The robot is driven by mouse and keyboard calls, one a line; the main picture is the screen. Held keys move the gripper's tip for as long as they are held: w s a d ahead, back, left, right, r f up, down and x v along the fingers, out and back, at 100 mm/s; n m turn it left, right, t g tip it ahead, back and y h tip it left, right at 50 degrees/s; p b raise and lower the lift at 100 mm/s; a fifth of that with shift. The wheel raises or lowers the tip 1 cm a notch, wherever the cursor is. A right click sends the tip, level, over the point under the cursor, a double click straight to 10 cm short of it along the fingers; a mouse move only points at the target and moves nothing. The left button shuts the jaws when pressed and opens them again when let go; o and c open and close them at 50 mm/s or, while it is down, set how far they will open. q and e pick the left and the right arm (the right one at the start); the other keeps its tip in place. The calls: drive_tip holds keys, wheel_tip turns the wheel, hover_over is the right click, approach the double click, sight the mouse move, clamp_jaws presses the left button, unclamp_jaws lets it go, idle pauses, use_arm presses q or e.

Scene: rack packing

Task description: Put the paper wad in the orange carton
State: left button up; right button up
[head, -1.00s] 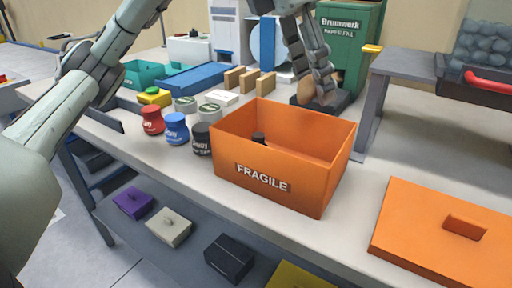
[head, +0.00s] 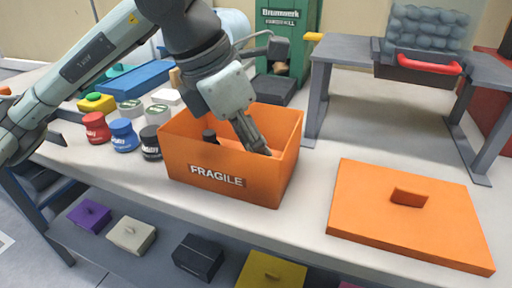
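The orange carton (head: 222,185) marked FRAGILE stands open on the bench. My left arm comes in from the left, and its gripper (head: 256,146) points down into the right part of the carton. Its fingertips are partly below the rim, and I cannot tell whether they are apart or closed on something. I do not see the paper wad; the carton walls and the gripper hide part of the inside. A small dark object (head: 209,136) shows inside the carton at the left. My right gripper is not in view.
An orange lid (head: 370,203) lies on the bench at the right. Red (head: 96,128), blue (head: 124,136) and black (head: 150,143) jars stand left of the carton.

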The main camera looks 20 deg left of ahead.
use_arm(q)
drive_tip(key=shift+f, duration=0.1)
drive_tip(key=o, duration=0.5)
drive_tip(key=shift+o, duration=1.3)
drive_tip(key=shift+r, duration=0.25)
drive_tip(key=v, duration=1.2)
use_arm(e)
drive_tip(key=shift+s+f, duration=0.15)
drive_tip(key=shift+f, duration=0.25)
